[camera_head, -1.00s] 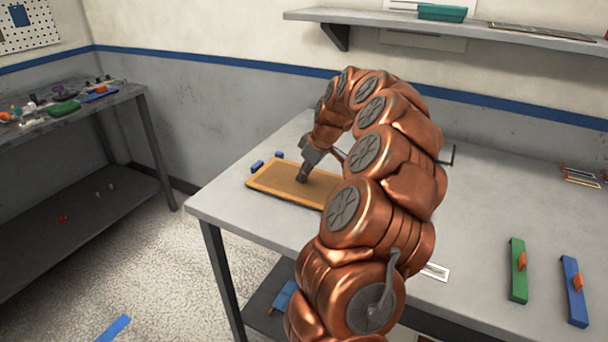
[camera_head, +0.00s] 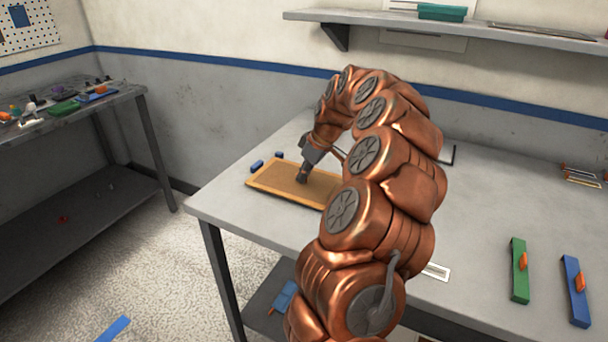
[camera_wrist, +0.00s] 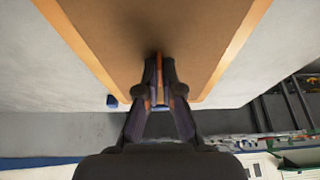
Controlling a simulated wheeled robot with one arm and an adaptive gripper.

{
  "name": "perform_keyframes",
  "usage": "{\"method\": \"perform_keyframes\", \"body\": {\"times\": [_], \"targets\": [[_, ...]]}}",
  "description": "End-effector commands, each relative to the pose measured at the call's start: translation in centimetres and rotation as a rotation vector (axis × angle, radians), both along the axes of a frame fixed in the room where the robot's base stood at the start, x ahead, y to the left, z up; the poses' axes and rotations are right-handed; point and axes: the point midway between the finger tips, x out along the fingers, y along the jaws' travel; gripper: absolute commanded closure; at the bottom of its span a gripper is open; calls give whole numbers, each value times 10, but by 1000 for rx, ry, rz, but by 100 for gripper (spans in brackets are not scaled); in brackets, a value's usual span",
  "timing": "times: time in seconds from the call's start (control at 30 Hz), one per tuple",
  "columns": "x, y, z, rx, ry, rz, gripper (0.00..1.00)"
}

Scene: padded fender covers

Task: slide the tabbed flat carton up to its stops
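The flat carton (camera_head: 270,181) is a brown panel with a lighter orange-tan border, lying flat on the grey table near its left end. Two small blue stops, one at the left (camera_head: 257,166) and one at the right (camera_head: 279,155), sit just beyond its far edge; a narrow gap shows. My gripper (camera_head: 303,178) points down onto the carton. In the wrist view the gripper (camera_wrist: 160,72) has its fingers close together around a thin upright strip, which looks like the carton's tab (camera_wrist: 160,88). One blue stop (camera_wrist: 112,101) shows past the carton's edge; the other is hidden.
My arm hides the carton's right end. A green bar (camera_head: 519,270) and a blue bar (camera_head: 575,291) with orange handles lie at the table's right. A wall shelf (camera_head: 450,27) hangs behind. A cluttered side bench (camera_head: 70,118) stands left, across a floor gap.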

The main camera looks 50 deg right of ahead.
Motion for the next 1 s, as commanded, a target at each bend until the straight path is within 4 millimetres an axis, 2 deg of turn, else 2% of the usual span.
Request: {"method": "perform_keyframes", "body": {"times": [1.0], "targets": [[2, -6, 0, 0, 0, -1, 100]]}}
